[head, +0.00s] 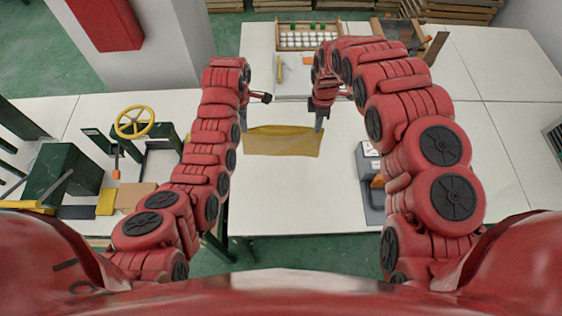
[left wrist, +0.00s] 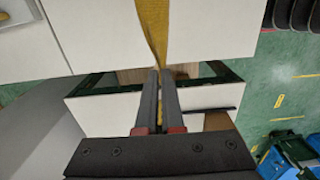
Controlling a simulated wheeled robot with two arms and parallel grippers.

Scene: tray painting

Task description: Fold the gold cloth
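The gold cloth (head: 283,141) is a flat, wide strip stretched between my two grippers in the head view. My left gripper (head: 243,124) is at its upper left corner. In the left wrist view the fingers of that gripper (left wrist: 160,74) are closed with the cloth (left wrist: 153,25) between them, and the cloth runs away from the tips almost edge-on. My right gripper (head: 319,127) is at the upper right corner and looks closed on it. The cloth seems to hang from both grippers over the white table (head: 290,195); its exact height is hard to tell.
A wooden crate (head: 309,47) with several white round items stands at the back of the table. A grey device (head: 371,190) stands on the right, close to my right arm. A yellow handwheel (head: 133,122) on a green frame stands at the left. The table's front middle is clear.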

